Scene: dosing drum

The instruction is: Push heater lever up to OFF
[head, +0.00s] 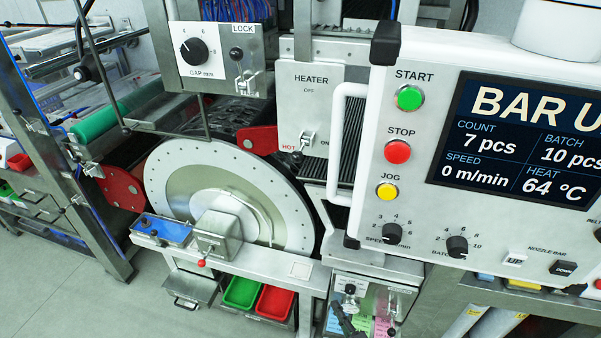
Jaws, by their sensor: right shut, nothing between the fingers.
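The heater panel (311,100) is a pale plate in the upper middle, marked HEATER, with OFF above and ON and a red HOT below. My left gripper is not in view.
The large control panel (420,170) with a white handle (341,140) stands just right of the heater panel. A LOCK and GAP box (215,62) is at its upper left. A round drum (175,195) and red and green bins (274,302) lie below.

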